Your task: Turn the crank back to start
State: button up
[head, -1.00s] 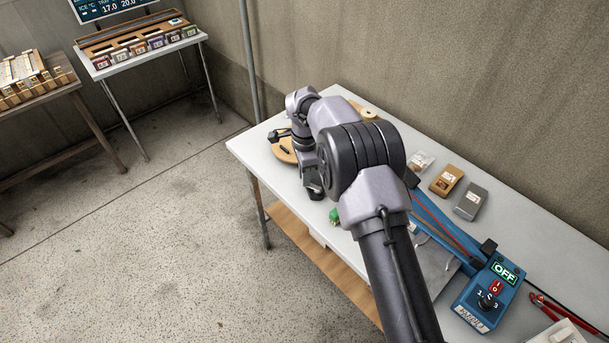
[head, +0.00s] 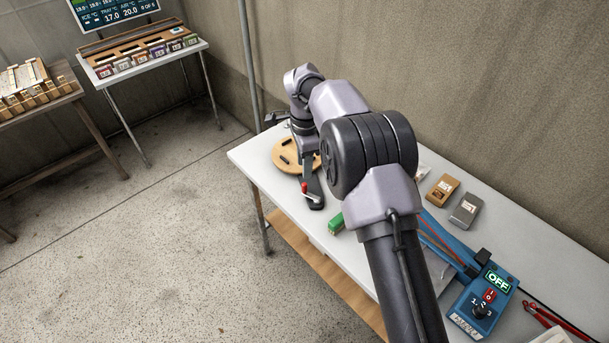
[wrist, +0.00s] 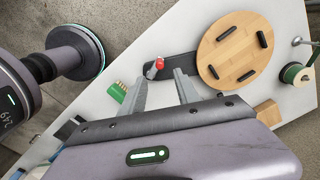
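The crank (head: 313,190) has a black arm running from near a round wooden disc (head: 284,152) toward the front of the white table, with a red knob (head: 304,187) near its outer end. In the wrist view, the red knob (wrist: 159,63) lies ahead of my gripper (wrist: 160,82), and the black arm (wrist: 182,65) leads right to the wooden disc (wrist: 228,72), which carries several black pegs. My gripper's two grey fingers are apart with nothing held between them. The knob appears beyond the fingertips, not gripped. In the head view my arm hides the fingertips.
A green brush-like block (head: 336,222) lies on the table close to the crank. Brown and grey packets (head: 465,209) and a blue device reading OFF (head: 484,305) are to the right. A spool (wrist: 295,73) stands past the disc. The wall runs behind the table.

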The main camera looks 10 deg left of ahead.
notch_tip(320, 180, up, 8)
jog(key=p, duration=0.1)
jog(key=shift+f+p, duration=0.15)
jog(key=shift+p, duration=0.25)
jog(key=s+d+r+n+t+y+b, duration=0.1)
jog(key=s+d+r+n, duration=0.1)
jog(key=s+d+r, duration=0.4)
jog(key=s+d+r+n+t+y+b, duration=0.1)
jog(key=s+d+r+n+b, duration=0.1)
jog(key=s+d+r, duration=0.5)
jog(key=s+d+f+n+t+b, duration=0.1)
jog(key=s+d, duration=0.3)
jog(key=s, duration=0.6)
jog(key=s+d+f+n+t+b, duration=0.1)
jog(key=s+d+n+t, duration=0.1)
jog(key=s, duration=0.8)
jog(key=shift+s+d+f+n+t, duration=0.15)
jog(key=shift+s+d+n+t, duration=0.25)
jog(key=shift+d+n, duration=0.4)
jog(key=shift+d, duration=0.1)
